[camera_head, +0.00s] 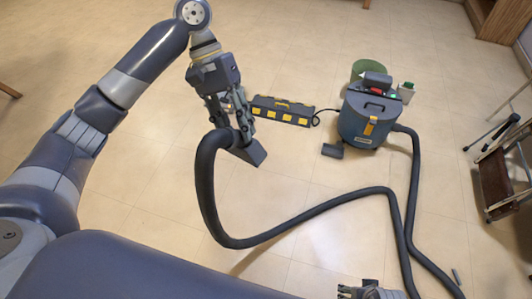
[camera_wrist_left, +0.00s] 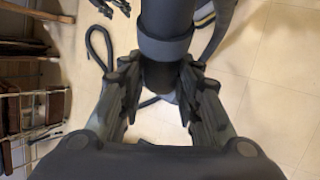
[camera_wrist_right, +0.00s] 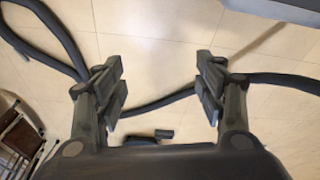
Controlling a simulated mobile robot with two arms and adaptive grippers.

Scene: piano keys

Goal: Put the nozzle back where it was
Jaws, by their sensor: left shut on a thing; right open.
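The vacuum cleaner (camera_head: 368,115) is a blue-grey drum standing on the floor at the right of the head view. Its dark hose (camera_head: 290,226) loops across the floor and up to my left gripper (camera_head: 232,122). The left gripper is shut on the hose's end, where a dark wedge-shaped nozzle (camera_head: 250,152) sticks out; the fingers partly hide the join. In the left wrist view a dark tube with a collar (camera_wrist_left: 164,48) runs between the fingers (camera_wrist_left: 158,88). My right gripper (camera_wrist_right: 162,88) is open and empty; its tip shows at the head view's bottom edge (camera_head: 370,291).
A black case with yellow patches (camera_head: 282,112) lies left of the vacuum. A small dark block (camera_head: 332,151) lies on the floor before it. A green bin (camera_head: 367,68) stands behind. A step stool (camera_head: 500,165) stands at the right. Open floor lies at the upper left.

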